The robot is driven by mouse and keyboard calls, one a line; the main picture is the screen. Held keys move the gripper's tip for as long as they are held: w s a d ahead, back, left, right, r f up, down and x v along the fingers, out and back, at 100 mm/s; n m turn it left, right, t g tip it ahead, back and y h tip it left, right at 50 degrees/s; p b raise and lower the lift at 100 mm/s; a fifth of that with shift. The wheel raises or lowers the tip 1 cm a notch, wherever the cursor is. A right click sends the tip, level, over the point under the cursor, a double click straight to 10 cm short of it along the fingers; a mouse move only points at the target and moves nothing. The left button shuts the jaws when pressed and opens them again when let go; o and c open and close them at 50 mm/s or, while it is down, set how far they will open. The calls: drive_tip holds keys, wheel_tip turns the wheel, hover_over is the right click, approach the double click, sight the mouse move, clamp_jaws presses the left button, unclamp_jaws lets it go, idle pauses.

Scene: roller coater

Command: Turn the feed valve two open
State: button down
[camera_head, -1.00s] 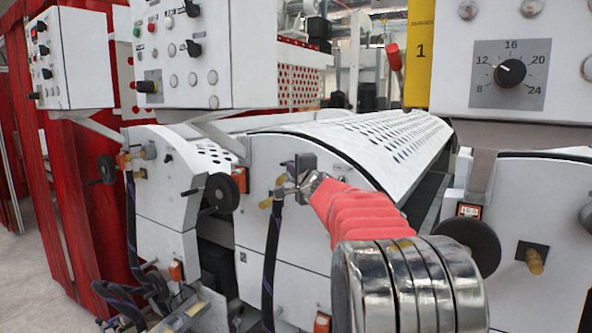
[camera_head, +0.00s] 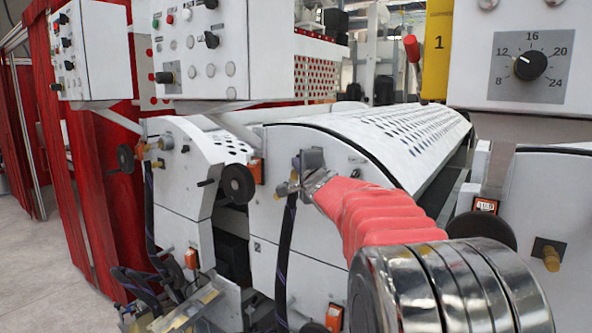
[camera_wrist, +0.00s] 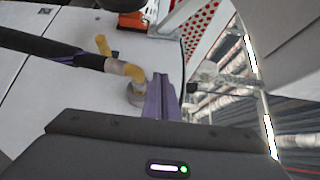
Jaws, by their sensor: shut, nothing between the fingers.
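The feed valve on the middle coater unit has a yellow handle (camera_head: 281,190) and a black hose below it in the head view. In the wrist view its yellow part (camera_wrist: 134,72) and round metal fitting (camera_wrist: 136,93) show at the hose's end. My gripper (camera_head: 296,172) is at this valve, its fingers shut and empty. In the wrist view the purplish finger tips (camera_wrist: 161,88) stand just right of the fitting; I cannot tell whether they touch it. My gripper partly hides the valve in the head view. No label naming the valve is readable.
Black hoses (camera_wrist: 68,50) run close to the fingers. A black handwheel (camera_head: 237,184) is left of the valve. A similar yellow-handled valve (camera_head: 551,259) is on the right unit. Control boxes (camera_head: 222,55) overhang the left units. Grey floor (camera_head: 50,262) is clear at far left.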

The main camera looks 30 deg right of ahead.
drive_tip(key=s+a, duration=0.2)
drive_tip(key=a, duration=0.1)
drive_tip(key=shift+s, duration=0.35)
drive_tip(key=shift+f, duration=0.1)
idle(0.3)
